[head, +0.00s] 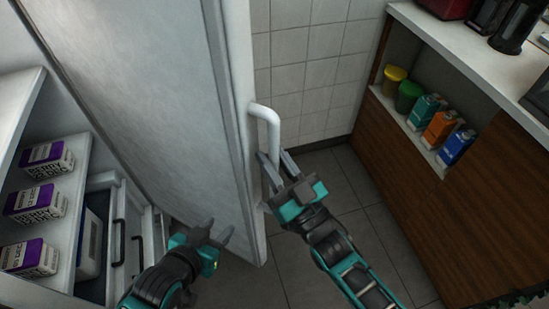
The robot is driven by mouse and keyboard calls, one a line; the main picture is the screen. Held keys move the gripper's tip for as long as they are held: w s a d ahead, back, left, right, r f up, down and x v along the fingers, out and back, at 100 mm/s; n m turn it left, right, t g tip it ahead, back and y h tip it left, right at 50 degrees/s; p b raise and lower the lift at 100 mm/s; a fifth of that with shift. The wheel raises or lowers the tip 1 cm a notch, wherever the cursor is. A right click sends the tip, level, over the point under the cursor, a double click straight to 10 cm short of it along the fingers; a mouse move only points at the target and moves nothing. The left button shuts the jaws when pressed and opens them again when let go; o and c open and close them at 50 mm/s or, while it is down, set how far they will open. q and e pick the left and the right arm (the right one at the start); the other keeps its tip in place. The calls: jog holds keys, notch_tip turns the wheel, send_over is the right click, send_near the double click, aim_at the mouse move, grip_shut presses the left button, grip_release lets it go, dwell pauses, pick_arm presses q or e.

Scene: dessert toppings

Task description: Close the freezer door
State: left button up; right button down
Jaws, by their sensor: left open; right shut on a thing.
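The freezer door (165,95) is white and stands wide open, swung out in front of me. Its white curved handle (268,115) is on the right side of the door. My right gripper (272,168) is at the lower part of the handle, with its fingers shut on it as far as I can see. My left gripper (221,231) is open and empty, low in front of the door's lower part, near the freezer opening. The freezer body (22,112) is at the left, with shelves and drawers showing.
Purple and white cartons (35,205) sit on the freezer shelves. Drawers with dark handles (118,243) are below right of them. A wooden counter (475,215) stands at the right, its niche holding tubs and cartons (440,128). Tiled floor (335,205) is clear between door and counter.

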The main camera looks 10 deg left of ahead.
jog(key=shift+a, duration=0.1)
jog(key=c, duration=1.3)
grip_release()
jog(key=v, duration=1.3)
jog(key=shift+b, duration=0.35)
jog(key=shift+w+r, duration=0.1)
